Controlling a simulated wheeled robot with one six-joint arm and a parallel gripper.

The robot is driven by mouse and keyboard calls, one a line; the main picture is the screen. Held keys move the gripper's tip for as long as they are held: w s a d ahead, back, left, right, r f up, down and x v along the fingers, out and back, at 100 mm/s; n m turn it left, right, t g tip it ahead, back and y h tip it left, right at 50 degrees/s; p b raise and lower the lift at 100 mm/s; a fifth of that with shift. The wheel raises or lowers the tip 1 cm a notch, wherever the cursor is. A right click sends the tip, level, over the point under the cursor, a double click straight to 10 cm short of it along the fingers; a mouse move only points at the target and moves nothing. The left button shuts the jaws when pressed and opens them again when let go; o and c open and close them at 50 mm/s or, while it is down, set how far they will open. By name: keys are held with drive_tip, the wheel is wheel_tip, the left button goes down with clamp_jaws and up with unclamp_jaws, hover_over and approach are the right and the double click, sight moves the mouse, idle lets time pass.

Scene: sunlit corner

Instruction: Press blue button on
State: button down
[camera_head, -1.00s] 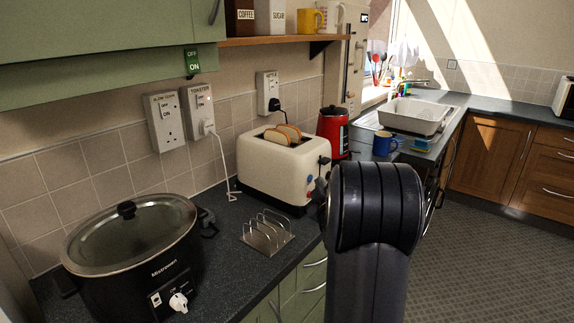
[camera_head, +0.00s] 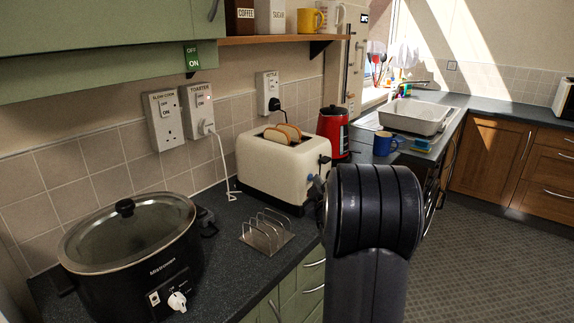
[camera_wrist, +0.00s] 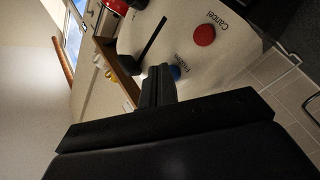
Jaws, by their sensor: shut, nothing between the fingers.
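The cream toaster (camera_head: 270,168) stands on the dark worktop with two slices of toast in its slots. Its end panel fills much of the wrist view (camera_wrist: 245,58). There the blue button (camera_wrist: 175,72) shows partly behind my gripper's fingertips, beside a label that seems to read "Frozen". My gripper (camera_wrist: 158,70) is shut and empty, with its tips right at the blue button; I cannot tell whether they touch it. The red Cancel button (camera_wrist: 204,35) and the black lever (camera_wrist: 151,44) are nearby. In the head view my arm hides most of the gripper.
A metal toast rack (camera_head: 267,232) stands in front of the toaster, and a black slow cooker (camera_head: 130,250) is at the left. A red kettle (camera_head: 333,133) and a blue mug (camera_head: 384,143) stand behind. The floor at the right is clear.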

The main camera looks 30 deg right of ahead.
drive_tip(key=shift+w, duration=0.15)
idle(0.3)
drive_tip(key=shift+s+d+b, duration=0.15)
drive_tip(key=shift+s+b, duration=0.4)
drive_tip(key=shift+b, duration=0.05)
drive_tip(key=shift+s, duration=0.1)
drive_tip(key=s, duration=0.1)
drive_tip(key=s+d+b, duration=0.1)
drive_tip(key=s, duration=0.1)
drive_tip(key=s+d, duration=0.1)
drive_tip(key=s, duration=0.1)
drive_tip(key=shift+s+d, duration=0.15)
drive_tip(key=shift+s, duration=0.05)
idle(1.5)
